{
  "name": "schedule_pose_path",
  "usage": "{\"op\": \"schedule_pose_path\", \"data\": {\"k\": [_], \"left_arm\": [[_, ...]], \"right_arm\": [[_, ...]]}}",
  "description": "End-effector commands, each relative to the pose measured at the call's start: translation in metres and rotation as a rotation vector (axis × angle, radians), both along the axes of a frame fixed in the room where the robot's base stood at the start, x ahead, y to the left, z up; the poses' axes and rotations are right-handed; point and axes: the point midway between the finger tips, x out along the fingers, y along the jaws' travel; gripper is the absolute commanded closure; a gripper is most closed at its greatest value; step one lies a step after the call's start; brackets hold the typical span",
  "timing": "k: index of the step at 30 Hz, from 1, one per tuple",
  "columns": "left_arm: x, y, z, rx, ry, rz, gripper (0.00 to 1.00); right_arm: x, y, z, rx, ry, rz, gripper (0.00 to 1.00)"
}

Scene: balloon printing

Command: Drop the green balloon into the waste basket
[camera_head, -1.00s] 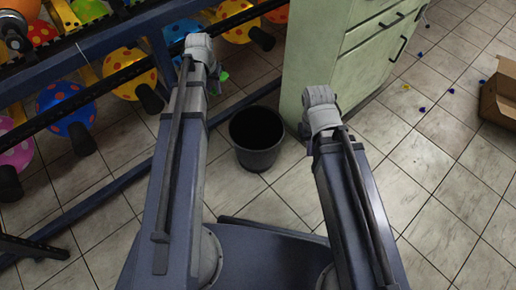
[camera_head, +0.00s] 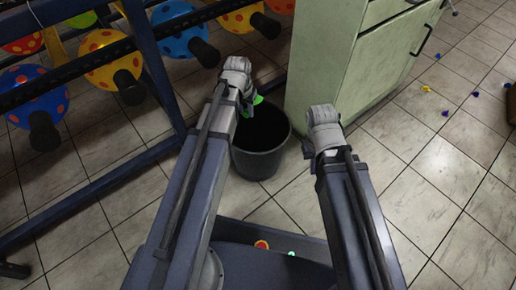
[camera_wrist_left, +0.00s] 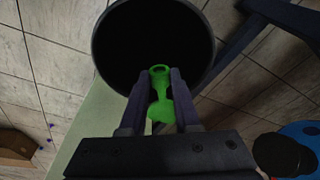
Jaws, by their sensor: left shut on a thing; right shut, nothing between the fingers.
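The green balloon (camera_wrist_left: 160,92), limp and uninflated, sits between the two fingers of my left gripper (camera_wrist_left: 160,84), which is shut on it. In the head view a bit of the green balloon (camera_head: 258,99) shows beside my left gripper (camera_head: 250,104), at the basket's back left rim. The black waste basket (camera_head: 262,165) stands upright on the floor. In the left wrist view the basket's round mouth (camera_wrist_left: 210,62) lies just beyond the fingers and looks dark inside. My right gripper (camera_head: 309,155) is shut and empty, right of the basket; its fingers are mostly hidden.
A pale green cabinet (camera_head: 325,60) stands just behind and right of the basket. A dark rack (camera_head: 150,75) with several dotted balloons (camera_head: 181,27) runs along the left.

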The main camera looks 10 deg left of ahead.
Motion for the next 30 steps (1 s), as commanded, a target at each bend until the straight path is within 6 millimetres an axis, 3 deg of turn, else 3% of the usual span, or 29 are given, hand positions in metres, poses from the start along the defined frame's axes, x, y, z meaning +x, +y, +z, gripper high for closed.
{"op": "schedule_pose_path", "data": {"k": [8,22,30], "left_arm": [[0.000,0.000,-0.005,0.000,0.000,0.000,1.00],[0.000,0.000,-0.054,0.000,0.000,0.000,1.00],[0.000,0.000,-0.060,0.000,0.000,0.000,1.00]], "right_arm": [[0.000,0.000,-0.005,0.000,0.000,-0.001,1.00],[0.000,0.000,-0.054,0.000,-0.002,-0.008,1.00],[0.000,0.000,-0.060,0.001,-0.003,-0.008,1.00]]}}
